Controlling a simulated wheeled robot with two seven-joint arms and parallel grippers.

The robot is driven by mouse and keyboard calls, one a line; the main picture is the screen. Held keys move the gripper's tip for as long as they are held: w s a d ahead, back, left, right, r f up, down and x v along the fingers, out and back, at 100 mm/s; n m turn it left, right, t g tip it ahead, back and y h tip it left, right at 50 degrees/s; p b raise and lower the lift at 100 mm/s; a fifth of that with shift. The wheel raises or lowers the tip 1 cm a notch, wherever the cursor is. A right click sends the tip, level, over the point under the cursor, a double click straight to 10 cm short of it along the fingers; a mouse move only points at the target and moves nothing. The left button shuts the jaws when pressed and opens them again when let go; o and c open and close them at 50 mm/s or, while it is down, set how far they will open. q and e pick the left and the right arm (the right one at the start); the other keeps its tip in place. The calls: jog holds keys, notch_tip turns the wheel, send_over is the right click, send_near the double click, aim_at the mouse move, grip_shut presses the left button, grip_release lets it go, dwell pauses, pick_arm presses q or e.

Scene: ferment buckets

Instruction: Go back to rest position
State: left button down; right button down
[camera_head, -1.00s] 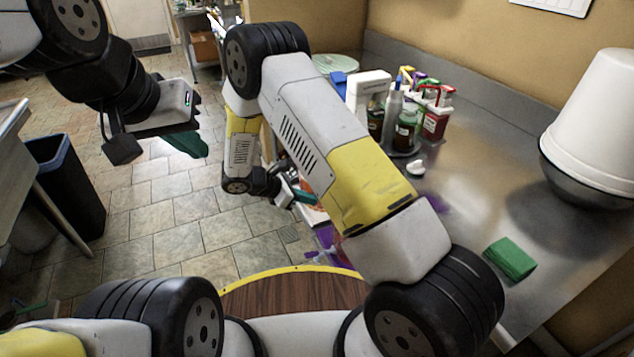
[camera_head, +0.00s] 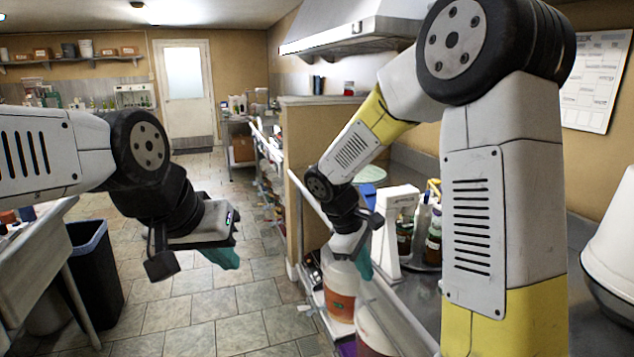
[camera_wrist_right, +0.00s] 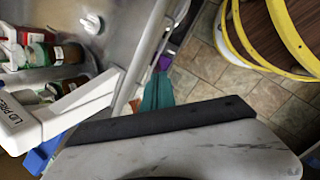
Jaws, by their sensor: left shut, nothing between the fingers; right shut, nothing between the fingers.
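My left gripper (camera_head: 222,257) hangs over the open floor in the left half of the head view, its teal fingers pointing down. It is shut and empty. My right gripper (camera_head: 364,262) hangs below its raised, bent arm, near the edge of the steel counter. Its teal fingers are closed with nothing between them, and they also show in the right wrist view (camera_wrist_right: 158,93). Whether the two touch is unclear.
A dark bin (camera_head: 95,275) stands at the left beside a table. Tiled floor (camera_head: 235,310) is open in the middle.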

jog(key=s+d+r+m+t+y, duration=0.3)
jog(key=s+r+m+t+y, duration=0.2)
jog(key=s+r+m, duration=0.6)
jog(key=s+r+y, duration=0.1)
jog(key=s+r, duration=0.2)
jog(key=s, duration=0.2)
jog(key=shift+r, duration=0.2)
jog(key=shift+s+d, duration=0.1)
jog(key=shift+d, duration=0.05)
